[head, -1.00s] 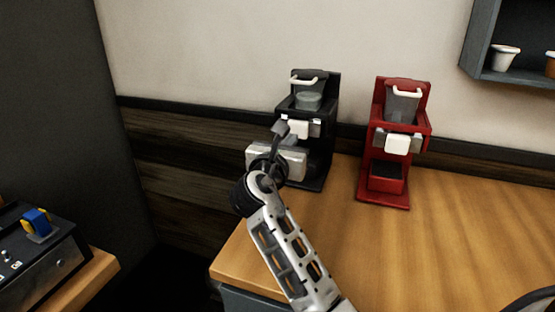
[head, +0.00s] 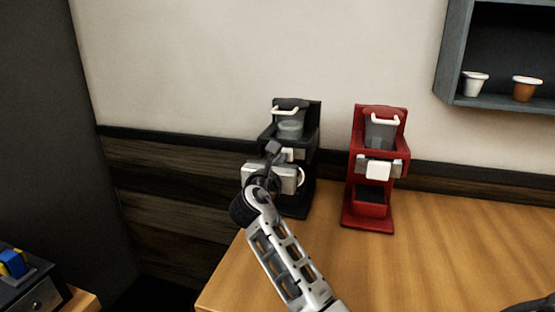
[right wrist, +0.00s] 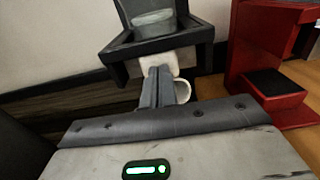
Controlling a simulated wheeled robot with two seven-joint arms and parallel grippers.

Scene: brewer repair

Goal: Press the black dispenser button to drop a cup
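The black brewer (head: 296,200) stands on the wooden counter against the wall, with a clear container at its top. My right gripper (head: 273,150) is in front of it and hides part of its front. In the right wrist view my gripper's fingers (right wrist: 158,86) are close together, near the brewer's white front piece (right wrist: 170,58). A white ring-like part (right wrist: 182,90) shows just right of the fingers; I cannot tell whether they touch it. I cannot make out a black dispenser button. My left gripper is not in view.
A red brewer (head: 361,207) stands to the right. A shelf (head: 500,101) on the wall holds a white cup (head: 474,84) and a brown cup (head: 525,88). A dark device with a blue and yellow part (head: 14,263) is at lower left.

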